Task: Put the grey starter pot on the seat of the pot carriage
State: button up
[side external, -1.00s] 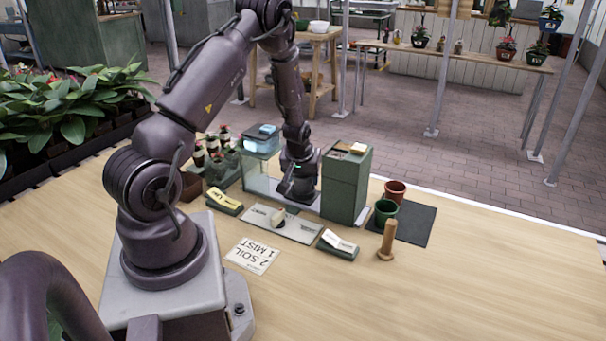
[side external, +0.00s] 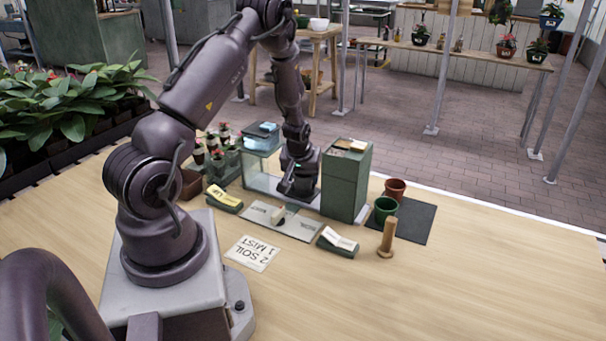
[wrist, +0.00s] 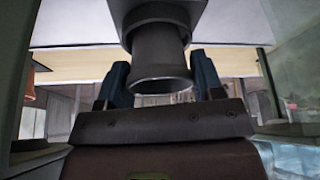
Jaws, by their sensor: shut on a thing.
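My gripper (wrist: 160,88) is shut on the grey starter pot (wrist: 160,62); blue fingertips sit on both sides of it in the wrist view. The pot's rim faces the camera, and its far end meets or overlaps a dark grey block (wrist: 165,14). I cannot tell whether they touch. In the side view my gripper is low between the glass tank and the green cabinet, and the pot is hidden there. I cannot clearly make out the pot carriage or its seat.
The glass tank (side external: 257,170) is left of my gripper and the tall green cabinet (side external: 343,185) right, leaving a narrow gap. A lever plate (side external: 298,229) lies in front. The front table is mostly clear.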

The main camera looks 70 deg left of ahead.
jog(key=o, duration=1.2)
jog(key=shift+c, duration=0.2)
jog(key=shift+r, duration=0.1)
jog(key=shift+v, duration=2.45)
jog(key=shift+r, duration=1.5)
